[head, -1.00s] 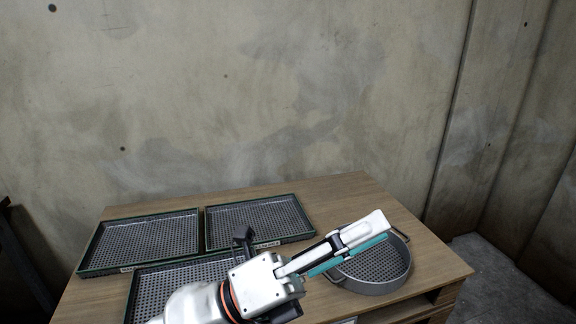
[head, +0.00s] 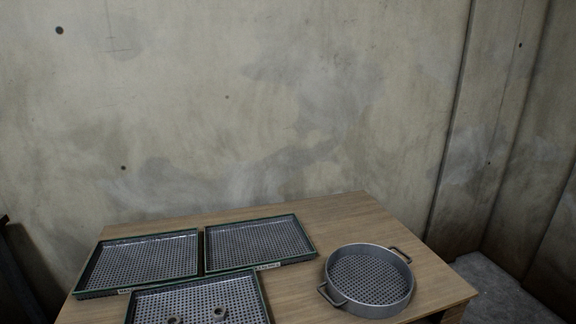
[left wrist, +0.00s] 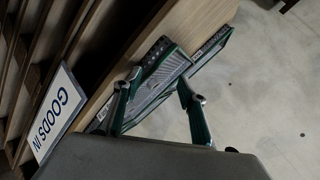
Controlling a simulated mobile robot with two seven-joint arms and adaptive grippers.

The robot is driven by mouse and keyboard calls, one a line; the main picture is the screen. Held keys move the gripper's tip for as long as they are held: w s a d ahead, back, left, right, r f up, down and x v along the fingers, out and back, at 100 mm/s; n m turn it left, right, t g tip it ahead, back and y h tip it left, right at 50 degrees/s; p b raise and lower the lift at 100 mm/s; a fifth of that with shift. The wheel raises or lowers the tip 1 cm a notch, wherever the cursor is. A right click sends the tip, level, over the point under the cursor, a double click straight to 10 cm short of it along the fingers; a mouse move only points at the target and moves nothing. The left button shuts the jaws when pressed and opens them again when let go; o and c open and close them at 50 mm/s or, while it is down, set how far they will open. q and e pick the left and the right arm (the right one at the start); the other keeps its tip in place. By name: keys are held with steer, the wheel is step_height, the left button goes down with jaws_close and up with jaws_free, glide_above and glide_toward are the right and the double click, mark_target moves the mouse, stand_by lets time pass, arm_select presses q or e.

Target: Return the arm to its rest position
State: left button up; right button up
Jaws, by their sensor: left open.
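My left gripper (left wrist: 159,78) shows in the left wrist view, with its two teal fingers apart and nothing between them. The trays lie beyond the fingers in that view. My arms and grippers are not in the head view. A round grey perforated basket (head: 349,299) with two side handles stands on the right part of the wooden table (head: 345,212). My right gripper is in neither view.
Two green-rimmed perforated trays (head: 110,289) (head: 217,269) lie at the back left. A front tray (head: 264,300) holds two small grey parts (head: 219,313) (head: 174,320). A "GOODS IN" sign (left wrist: 58,112) shows in the left wrist view. A concrete wall stands behind the table.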

arm_select(q)
steer(key=s+a+f+n+g, duration=0.1)
steer(key=s+a+f+g, duration=0.3)
steer(key=s+f, duration=0.45)
steer(key=d+f+n+t+h, duration=0.1)
steer(key=d+f+t+h, duration=0.1)
steer(key=d+f, duration=0.3)
steer(key=d+f+n+t+h+p, duration=0.1)
steer(key=d+f+h, duration=0.3)
steer(key=d, duration=0.6)
steer(key=shift+d+f+n+t, duration=0.2)
steer(key=shift+f+n+t, duration=0.2)
steer(key=shift+f+n, duration=0.15)
steer(key=shift+w, duration=0.1)
steer(key=shift+c, duration=0.3)
